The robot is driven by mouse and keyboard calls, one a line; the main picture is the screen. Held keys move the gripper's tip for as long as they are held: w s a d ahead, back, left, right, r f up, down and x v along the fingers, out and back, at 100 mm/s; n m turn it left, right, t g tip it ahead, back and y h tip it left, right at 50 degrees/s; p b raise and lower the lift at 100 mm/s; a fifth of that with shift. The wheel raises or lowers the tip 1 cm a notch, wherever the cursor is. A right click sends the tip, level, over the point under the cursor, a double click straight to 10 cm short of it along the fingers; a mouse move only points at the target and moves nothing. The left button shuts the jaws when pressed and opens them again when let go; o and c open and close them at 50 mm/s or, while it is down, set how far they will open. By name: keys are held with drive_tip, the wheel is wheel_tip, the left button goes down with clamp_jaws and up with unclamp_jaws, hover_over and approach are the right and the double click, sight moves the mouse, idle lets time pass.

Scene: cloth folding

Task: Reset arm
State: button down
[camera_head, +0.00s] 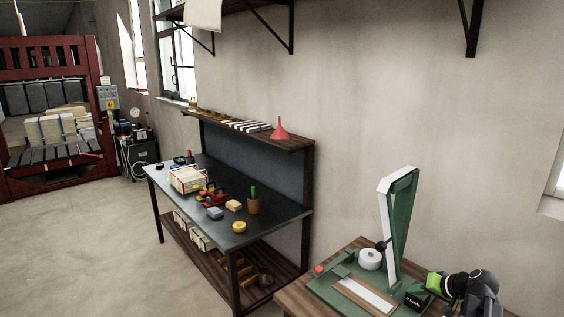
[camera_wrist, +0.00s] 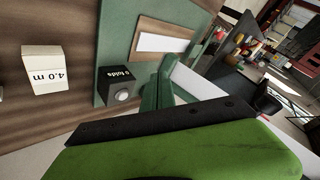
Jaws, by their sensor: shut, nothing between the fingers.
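My gripper (camera_head: 433,282), green and black, is at the lower right of the head view, over the right side of a wooden table (camera_head: 293,295). It is shut and empty. Its green and black body (camera_wrist: 185,150) fills the bottom of the wrist view. A green base (camera_head: 325,285) on the table carries a white strip on a wooden plate (camera_head: 362,295) and a tall green and white upright (camera_head: 397,220). A black box (camera_wrist: 118,88) labelled "0 folds" is near my gripper in the wrist view. No cloth is between the fingers.
A white block (camera_wrist: 42,66) marked "4.0 m" lies on the wood. A white roll (camera_head: 370,259) and a red knob (camera_head: 319,269) are near the upright. A cluttered workbench (camera_head: 270,209) stands to the left, and a red press (camera_head: 85,60) farther back. Open floor lies left.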

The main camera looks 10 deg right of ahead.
drive_tip(key=w+a+f+n+g+y, duration=0.1)
drive_tip(key=w+a+n+g, duration=0.1)
drive_tip(key=a, duration=0.9)
drive_tip(key=w+a+f+n+g, duration=0.1)
drive_tip(key=w+a+f+n, duration=0.1)
drive_tip(key=a, duration=0.9)
drive_tip(key=w+a+f+n+g+y, duration=0.1)
drive_tip(key=w+a+n+g, duration=0.1)
drive_tip(key=a, duration=1)
drive_tip(key=s+a+f+n+g+h, duration=0.2)
drive_tip(key=s+a+f+g+h, duration=0.1)
drive_tip(key=s+a, duration=0.45)
drive_tip(key=s+d+m, duration=0.1)
drive_tip(key=d+h, duration=0.1)
drive_tip(key=d, duration=0.1)
drive_tip(key=s+d+m, duration=0.1)
drive_tip(key=shift+s+d+f+m+g+h, duration=0.2)
drive_tip(key=shift+s+m+g+h, duration=0.1)
drive_tip(key=shift+g+h, duration=0.1)
